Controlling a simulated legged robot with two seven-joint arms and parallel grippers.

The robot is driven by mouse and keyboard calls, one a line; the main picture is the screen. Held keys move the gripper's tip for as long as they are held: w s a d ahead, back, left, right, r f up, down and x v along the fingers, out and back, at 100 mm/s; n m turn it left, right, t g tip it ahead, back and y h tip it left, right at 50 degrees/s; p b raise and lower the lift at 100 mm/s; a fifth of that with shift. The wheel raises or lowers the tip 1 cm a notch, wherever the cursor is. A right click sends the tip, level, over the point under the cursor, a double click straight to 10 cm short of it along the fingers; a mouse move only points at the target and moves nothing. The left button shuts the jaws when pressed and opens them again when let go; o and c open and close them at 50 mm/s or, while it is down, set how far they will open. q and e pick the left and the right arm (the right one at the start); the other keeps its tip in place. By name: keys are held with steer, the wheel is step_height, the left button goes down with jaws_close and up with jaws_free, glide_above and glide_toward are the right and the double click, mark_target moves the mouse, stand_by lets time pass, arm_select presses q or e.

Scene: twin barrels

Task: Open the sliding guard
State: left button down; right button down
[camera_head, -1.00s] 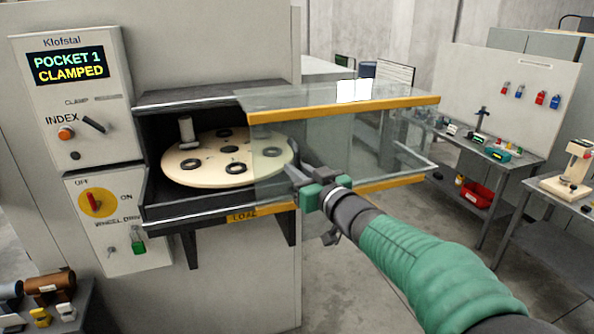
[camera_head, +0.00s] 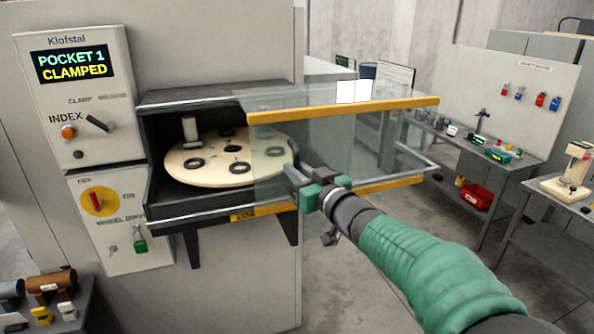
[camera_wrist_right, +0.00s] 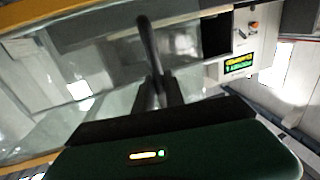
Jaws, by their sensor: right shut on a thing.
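The sliding guard (camera_head: 340,140) is a clear box-like cover with yellow edge strips. It stands well to the right of the machine's opening, and its left part still overlaps the right side of the round pale turntable (camera_head: 210,172). My right gripper (camera_head: 300,182) is at the guard's front left edge, shut on the guard's dark handle. In the right wrist view the handle (camera_wrist_right: 150,50) is a dark curved bar running into the jaws, with the clear panel behind it. The left part of the opening is uncovered. My left gripper is not in view.
The control panel (camera_head: 75,100) reads "POCKET 1 CLAMPED", with an INDEX knob and a wheel drive switch (camera_head: 97,201) below. A workbench (camera_head: 490,160) with a red bin (camera_head: 475,195) stands at right. Small parts lie on a shelf at lower left.

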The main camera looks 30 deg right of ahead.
steer(key=shift+d, duration=0.1)
steer(key=d+p, duration=0.1)
steer(key=d, duration=0.2)
steer(key=s+d+p, duration=0.1)
steer(key=shift+d+r+p, duration=0.2)
steer(key=shift+r+p, duration=0.05)
steer(key=shift+p, duration=0.1)
steer(key=shift+s+d+f, duration=0.15)
steer(key=shift+d+f, duration=0.05)
steer(key=shift+d, duration=0.2)
steer(key=c, duration=1.6)
jaws_free()
steer(key=shift+o, duration=1)
steer(key=shift+w+a+f, duration=0.1)
steer(key=shift+w+f, duration=0.05)
steer(key=shift+w, duration=0.25)
steer(key=s+b, duration=0.1)
steer(key=s, duration=1.5)
steer(key=shift+s+a, duration=0.4)
steer(key=shift+w+d+f, duration=0.1)
